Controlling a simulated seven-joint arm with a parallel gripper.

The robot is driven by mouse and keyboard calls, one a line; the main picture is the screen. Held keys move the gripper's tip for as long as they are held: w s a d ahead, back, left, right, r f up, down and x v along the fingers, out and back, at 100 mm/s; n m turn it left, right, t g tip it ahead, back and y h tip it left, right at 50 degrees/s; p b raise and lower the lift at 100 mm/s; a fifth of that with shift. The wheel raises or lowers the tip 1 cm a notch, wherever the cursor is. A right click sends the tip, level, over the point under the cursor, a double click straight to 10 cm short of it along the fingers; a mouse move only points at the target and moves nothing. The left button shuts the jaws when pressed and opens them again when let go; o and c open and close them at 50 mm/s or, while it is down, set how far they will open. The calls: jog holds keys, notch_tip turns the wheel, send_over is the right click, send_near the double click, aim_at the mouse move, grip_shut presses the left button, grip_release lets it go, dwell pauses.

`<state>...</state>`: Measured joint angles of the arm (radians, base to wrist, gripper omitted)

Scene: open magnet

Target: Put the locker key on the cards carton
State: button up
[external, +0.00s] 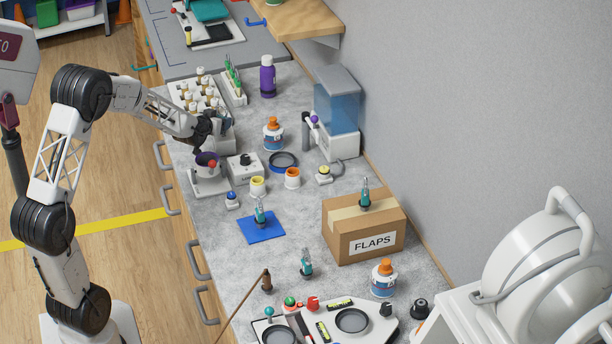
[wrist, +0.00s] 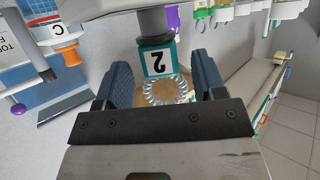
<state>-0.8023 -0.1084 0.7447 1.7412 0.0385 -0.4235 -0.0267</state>
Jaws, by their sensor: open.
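A teal locker key tag (wrist: 156,62) marked 2, with a clear coil (wrist: 160,92) and a dark grey base (wrist: 154,22), shows upside down in the wrist view. It lies between the fingers of my gripper (wrist: 160,85), which are open with gaps on both sides. In the external view my gripper (external: 207,133) is at the far left of the counter, and I cannot make out this key there. Similar teal keys stand on the blue mat (external: 272,234), on the counter (external: 306,264) and on a brown carton (external: 342,245). That carton reads FLAPS; no carton marked cards is visible.
An orange-capped bottle (external: 273,135) and a water tank (external: 337,105) stand to the right. The counter left of the carton is partly clear.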

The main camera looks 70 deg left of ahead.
jog(key=v, duration=0.9)
jog(key=shift+s+d, duration=0.1)
dwell(0.7)
jog(key=s+d+r+m+g+h, duration=0.1)
jog(key=d+r+m+h, duration=0.2)
jog(key=d, duration=1.3)
jog(key=d+r+m+g+h, duration=0.1)
jog(key=d+r+h, duration=0.25)
jog(key=d, duration=1.25)
jog(key=s+d+r+m+g+h, duration=0.2)
jog(key=s+d+m+g, duration=0.3)
jog(key=s+d, duration=1.6)
jog(key=shift+s+d+h, duration=0.3)
jog(key=shift+d+h, duration=0.25)
jog(key=shift+h, duration=0.1)
